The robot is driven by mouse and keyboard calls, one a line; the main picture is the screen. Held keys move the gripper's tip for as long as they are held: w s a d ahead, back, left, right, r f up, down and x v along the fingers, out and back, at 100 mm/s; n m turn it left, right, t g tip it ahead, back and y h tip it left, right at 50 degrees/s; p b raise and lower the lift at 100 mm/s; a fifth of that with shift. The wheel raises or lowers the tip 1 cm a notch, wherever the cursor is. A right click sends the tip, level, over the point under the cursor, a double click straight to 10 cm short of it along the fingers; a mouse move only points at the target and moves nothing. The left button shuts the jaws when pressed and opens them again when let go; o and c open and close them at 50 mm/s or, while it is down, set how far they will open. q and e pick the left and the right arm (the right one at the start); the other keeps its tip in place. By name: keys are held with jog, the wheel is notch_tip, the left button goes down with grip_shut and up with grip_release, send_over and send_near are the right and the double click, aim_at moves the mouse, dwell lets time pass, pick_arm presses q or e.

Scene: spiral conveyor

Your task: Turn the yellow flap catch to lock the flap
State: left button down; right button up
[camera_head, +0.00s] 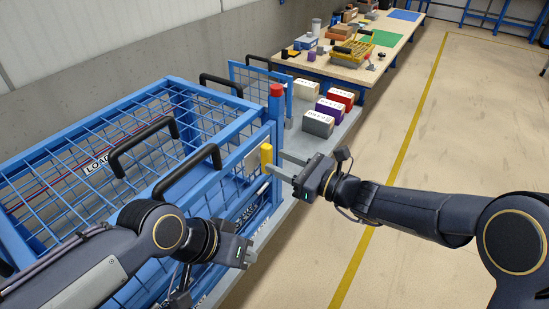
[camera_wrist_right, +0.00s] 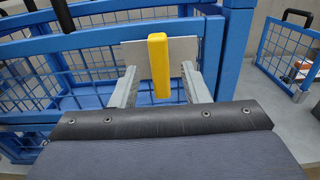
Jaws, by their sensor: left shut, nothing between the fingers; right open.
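The yellow flap catch (camera_head: 266,157) stands upright at the corner of the blue mesh cage, in front of a pale plate (camera_head: 252,161). It is also upright in the right wrist view (camera_wrist_right: 159,66). My right gripper (camera_head: 281,164) is open, its two grey fingers pointing at the catch. In the wrist view the fingers (camera_wrist_right: 159,78) lie on either side of the catch, with a gap on both sides. My left gripper (camera_head: 254,248) is low beside the cage front, shut and empty, away from the catch. Its fingertips are hard to make out.
A blue post with a red cap (camera_head: 277,91) rises just behind the catch. Black handles (camera_head: 187,172) stick up from the cage. Several labelled boxes, including a purple one (camera_head: 330,109), stand on a grey surface beyond. Open floor (camera_head: 430,150) lies to the right.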

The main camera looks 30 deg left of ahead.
aim_at(271, 158)
jog(key=shift+w+a, duration=0.15)
jog(key=shift+a, duration=1.35)
grip_shut()
jog(key=shift+f+b, duration=0.1)
jog(key=shift+b, duration=0.25)
jog(key=shift+s+f+n+b, duration=0.1)
jog(key=shift+s+n+b, duration=0.05)
jog(key=shift+n+b, duration=3.35)
jog(key=shift+s+f+n+b, duration=0.15)
jog(key=shift+n+b, duration=2.35)
jog(key=shift+b, duration=1.85)
jog(key=shift+s+f+n+b, duration=0.1)
jog(key=shift+s+n+b, duration=0.05)
jog(key=shift+n+b, duration=3.35)
jog(key=shift+m+b, duration=0.3)
jog(key=shift+b, duration=0.25)
